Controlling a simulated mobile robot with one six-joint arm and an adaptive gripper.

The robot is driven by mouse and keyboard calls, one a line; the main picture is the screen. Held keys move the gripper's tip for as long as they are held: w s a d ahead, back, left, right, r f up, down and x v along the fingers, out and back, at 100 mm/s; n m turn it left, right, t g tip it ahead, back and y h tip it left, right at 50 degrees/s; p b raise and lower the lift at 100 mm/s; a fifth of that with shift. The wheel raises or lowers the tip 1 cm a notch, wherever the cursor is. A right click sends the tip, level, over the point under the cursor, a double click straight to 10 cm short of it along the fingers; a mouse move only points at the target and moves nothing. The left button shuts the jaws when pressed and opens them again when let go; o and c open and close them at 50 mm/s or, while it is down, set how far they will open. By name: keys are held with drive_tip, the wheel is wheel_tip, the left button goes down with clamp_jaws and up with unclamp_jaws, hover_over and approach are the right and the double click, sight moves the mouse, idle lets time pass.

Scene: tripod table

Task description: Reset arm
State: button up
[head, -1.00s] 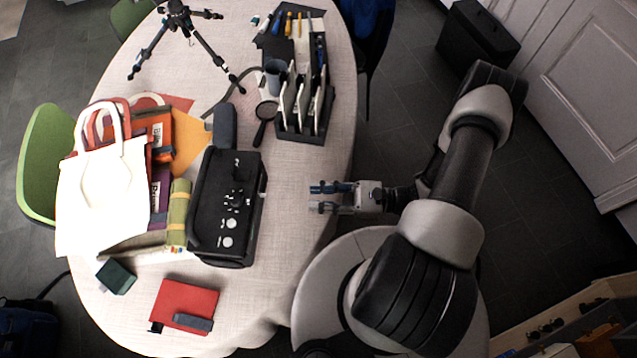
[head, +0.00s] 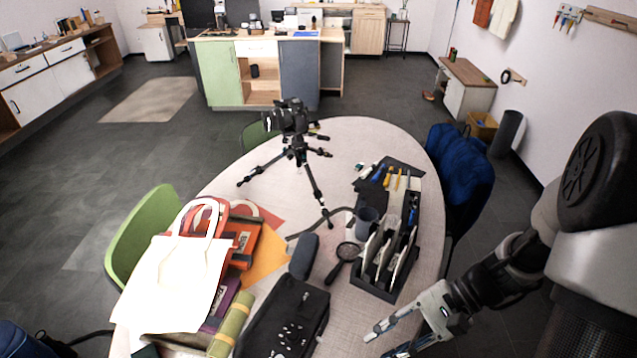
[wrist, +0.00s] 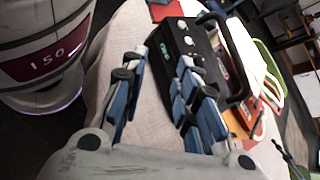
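My gripper (head: 388,342) is at the lower right in the head view, over the near right edge of the table (head: 225,190). In the wrist view its two fingers (wrist: 158,95) stand well apart with nothing between them, so it is open and empty. The black device with knobs (wrist: 190,50) lies on the table beyond the fingers. In the head view the device (head: 285,318) is left of my gripper, apart from it.
A black organizer (head: 375,290) and a magnifying glass (head: 342,258) lie near my gripper. A camera tripod (head: 297,150) stands at the back. A white bag (head: 172,285) lies at the left. A blue chair (head: 462,180) and a green chair (head: 145,235) flank the table.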

drive_tip(key=s+r+n+t+h, duration=0.2)
drive_tip(key=r+n+h, duration=0.3)
drive_tip(key=r, duration=0.3)
drive_tip(key=s+d+r+n+t+h, duration=0.1)
drive_tip(key=s+r+n+t+h, duration=0.2)
drive_tip(key=r, duration=0.6)
drive_tip(key=n+t+h, duration=0.1)
drive_tip(key=t+h, duration=0.1)
drive_tip(key=shift+s+d+n+t, duration=0.25)
drive_tip(key=shift+s+n+t, duration=0.05)
drive_tip(key=shift+n, duration=0.1)
idle(0.4)
